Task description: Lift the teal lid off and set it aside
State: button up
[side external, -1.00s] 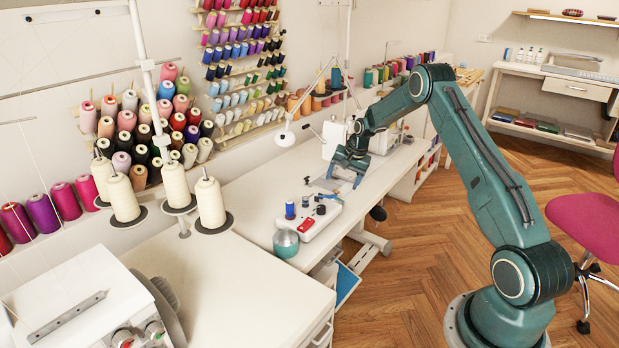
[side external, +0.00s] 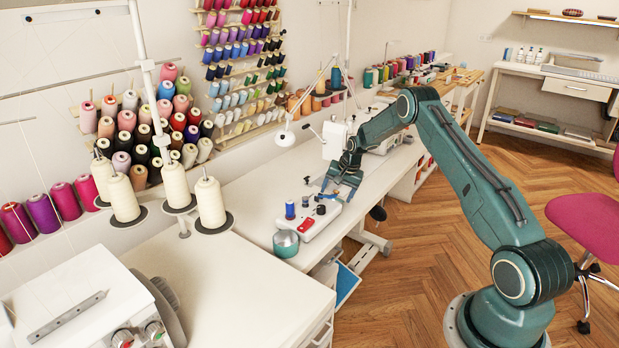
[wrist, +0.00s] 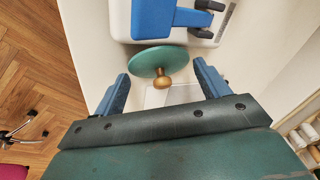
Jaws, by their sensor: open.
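The teal lid (wrist: 144,60) is a round disc with a brass-coloured knob (wrist: 160,80) in the wrist view. The knob points toward my gripper. My gripper (wrist: 161,72) is open, its two blue fingers to the left and right of the knob with gaps on both sides. In the side external view my gripper (side external: 338,194) is low over the white table, just behind the white device. I cannot make out the knob there. A round teal pot (side external: 286,244) stands at the near end of the device; I cannot tell whether it belongs with the lid.
The white device (side external: 318,222) bears a blue spool (side external: 290,210) and a red part. A white sewing machine (side external: 336,138) stands behind my gripper. Cone spools (side external: 210,203) rise at the left.

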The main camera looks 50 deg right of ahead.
aim_at(337, 192)
jog(key=shift+w+f, duration=0.15)
jog(key=shift+f, duration=0.25)
jog(key=shift+c, duration=0.4)
jog(key=c, duration=0.6)
jog(key=shift+r, duration=0.15)
notch_tip(337, 192, up, 20)
dwell(0.7)
